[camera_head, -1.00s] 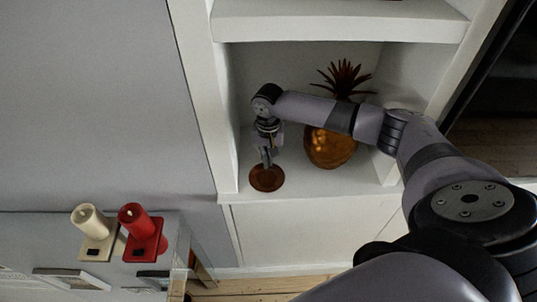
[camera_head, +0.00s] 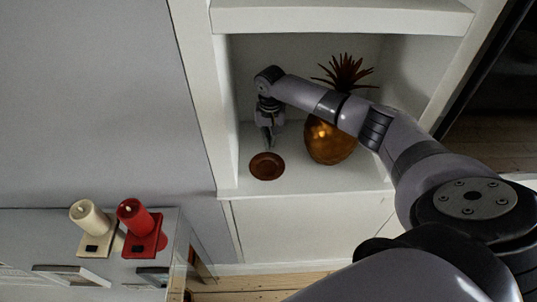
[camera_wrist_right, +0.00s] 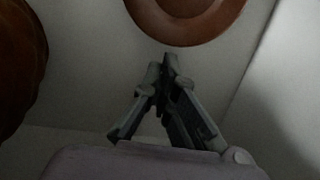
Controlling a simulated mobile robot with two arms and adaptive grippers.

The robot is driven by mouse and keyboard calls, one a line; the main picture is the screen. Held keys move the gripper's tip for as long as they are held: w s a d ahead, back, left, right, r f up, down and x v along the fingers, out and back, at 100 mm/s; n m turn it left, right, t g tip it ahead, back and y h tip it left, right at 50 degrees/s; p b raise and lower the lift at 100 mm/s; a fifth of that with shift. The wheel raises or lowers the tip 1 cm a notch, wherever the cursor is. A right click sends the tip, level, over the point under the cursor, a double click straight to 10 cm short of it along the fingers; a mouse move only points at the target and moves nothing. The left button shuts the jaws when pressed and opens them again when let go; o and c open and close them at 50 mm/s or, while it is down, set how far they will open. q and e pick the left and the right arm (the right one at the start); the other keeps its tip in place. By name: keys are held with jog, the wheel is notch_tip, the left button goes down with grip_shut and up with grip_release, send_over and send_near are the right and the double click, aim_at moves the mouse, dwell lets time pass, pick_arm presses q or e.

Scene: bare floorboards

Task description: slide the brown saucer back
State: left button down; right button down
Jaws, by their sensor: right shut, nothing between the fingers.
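The brown saucer (camera_head: 267,166) lies flat and empty on the white shelf (camera_head: 330,183), near its left end and set back from the front edge. It also shows in part at the top of the right wrist view (camera_wrist_right: 188,22). My right gripper (camera_head: 269,145) points down just behind the saucer in the head view. In the right wrist view its fingertips (camera_wrist_right: 169,60) are together with nothing between them, and a small gap shows between them and the saucer's rim. My left gripper is not in view.
A gold pineapple ornament (camera_head: 328,142) with dark leaves stands right of the saucer, partly behind my right arm. The niche's left wall is close on the left.

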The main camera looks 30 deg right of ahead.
jog(key=shift+r, duration=0.1)
jog(key=shift+r+p, duration=0.75)
jog(key=shift+p, duration=0.45)
jog(key=shift+r, duration=0.35)
notch_tip(320, 180, up, 11)
jog(key=shift+f, duration=0.2)
jog(key=c, duration=2.3)
grip_release()
